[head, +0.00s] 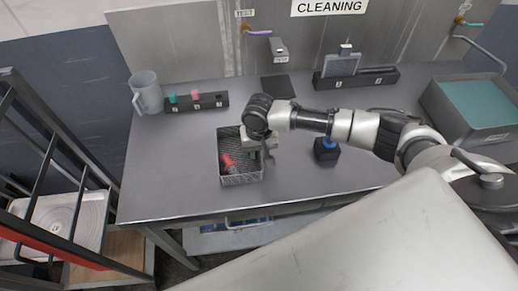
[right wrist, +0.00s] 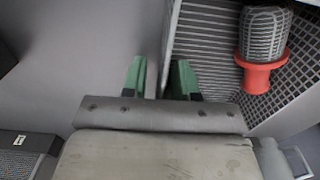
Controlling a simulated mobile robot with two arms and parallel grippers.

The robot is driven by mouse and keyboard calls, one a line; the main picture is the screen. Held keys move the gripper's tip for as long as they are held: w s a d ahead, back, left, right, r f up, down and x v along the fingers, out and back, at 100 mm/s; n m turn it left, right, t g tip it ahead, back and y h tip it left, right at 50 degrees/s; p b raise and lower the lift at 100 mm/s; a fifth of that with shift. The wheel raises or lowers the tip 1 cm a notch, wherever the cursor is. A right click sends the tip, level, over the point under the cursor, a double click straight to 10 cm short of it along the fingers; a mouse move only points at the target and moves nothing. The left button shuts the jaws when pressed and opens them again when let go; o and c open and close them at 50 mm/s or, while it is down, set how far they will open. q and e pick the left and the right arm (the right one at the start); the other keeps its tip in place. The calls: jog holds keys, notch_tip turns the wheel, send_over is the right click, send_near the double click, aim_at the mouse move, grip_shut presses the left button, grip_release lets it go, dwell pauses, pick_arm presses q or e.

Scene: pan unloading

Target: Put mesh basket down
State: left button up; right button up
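The mesh basket (head: 226,140) is a dark grey wire basket at the left-middle of the table, apparently resting on the tabletop. In the right wrist view its wall and ribbed floor (right wrist: 205,40) show at upper right. My right gripper (head: 265,152) is at the basket's right side. In the right wrist view its two green fingers (right wrist: 159,80) stand apart, one outside and one inside the basket wall, with a visible gap beside the wall. A red-collared grey mesh item (right wrist: 262,55) lies in the basket; its red part (head: 227,160) shows in the head view. My left gripper is out of view.
The grey table (head: 190,190) has free room left of and in front of the basket. A pitcher (head: 146,92) and a small rack (head: 197,102) stand behind it. A dark block with a blue top (head: 326,149) stands right; a grey basin (head: 440,105) is far right.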

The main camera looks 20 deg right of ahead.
jog(key=shift+r, duration=0.1)
notch_tip(320, 180, up, 12)
jog(key=shift+r+b, duration=0.1)
jog(key=shift+b, duration=0.6)
